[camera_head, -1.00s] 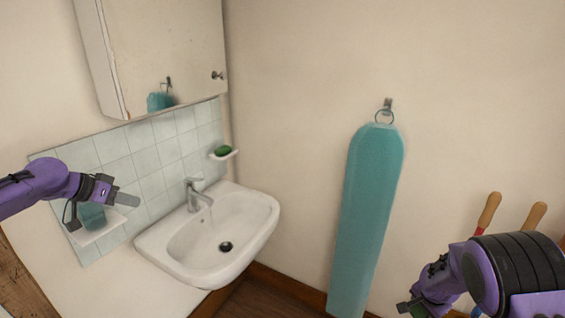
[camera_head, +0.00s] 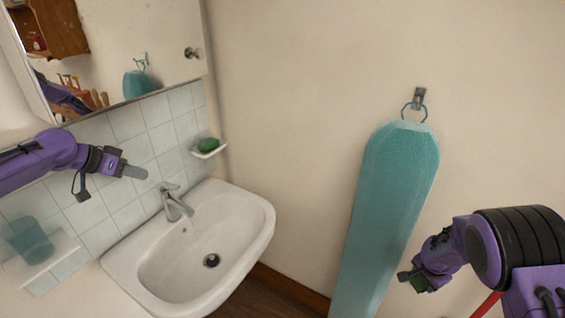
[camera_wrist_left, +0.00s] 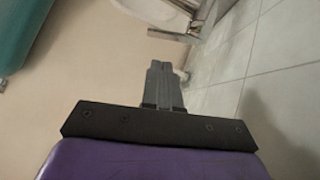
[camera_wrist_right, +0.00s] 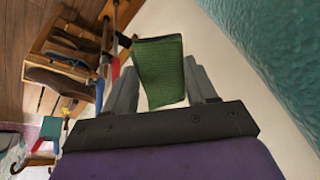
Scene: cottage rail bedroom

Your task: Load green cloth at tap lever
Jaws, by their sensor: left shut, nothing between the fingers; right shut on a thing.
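The tap (camera_head: 176,208) stands at the back of the white basin (camera_head: 262,235), its lever (camera_head: 170,188) on top. My left gripper (camera_head: 134,171) is shut and empty, left of the tap and a little higher in the picture. Its closed fingers (camera_wrist_left: 162,88) show in the left wrist view. My right gripper (camera_head: 408,278) is at the lower right, far from the tap. It is shut on the green cloth (camera_wrist_right: 160,72), a small folded piece between its fingers in the right wrist view. Only a bit of the cloth (camera_head: 421,286) shows in the head view.
A teal ironing board (camera_head: 388,190) hangs on the wall between basin and right gripper. A mirror cabinet (camera_head: 165,40) is above the basin. A teal cup (camera_head: 29,241) on a shelf is at left; a dish with green soap (camera_head: 208,145) is right of the tap.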

